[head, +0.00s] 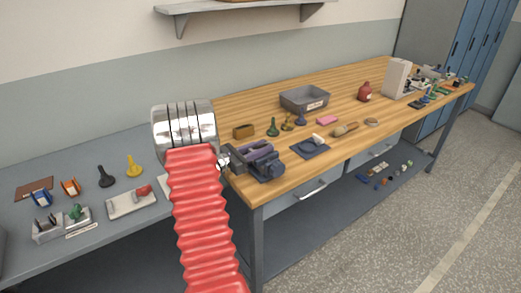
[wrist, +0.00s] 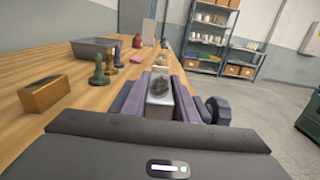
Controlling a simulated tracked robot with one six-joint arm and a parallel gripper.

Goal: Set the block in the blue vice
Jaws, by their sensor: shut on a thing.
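My gripper (head: 262,154) reaches from the left over the near end of the wooden bench. In the wrist view its two purple fingers (wrist: 160,80) are shut on a grey metal block (wrist: 160,98) with a dark patch on top. The blue vice (head: 270,172) is dark navy and sits at the bench corner, directly under and around the fingers. In the wrist view its round handle (wrist: 217,110) shows right of the fingers. The fingers hide much of the vice's jaws. I cannot tell whether the block touches the vice floor.
A wooden block (head: 243,131), several chess-like pieces (head: 272,128) and a grey bin (head: 305,98) stand behind the vice. A dark blue mat (head: 310,148) with a white thing lies to its right. A lower grey table (head: 110,220) on the left holds small items.

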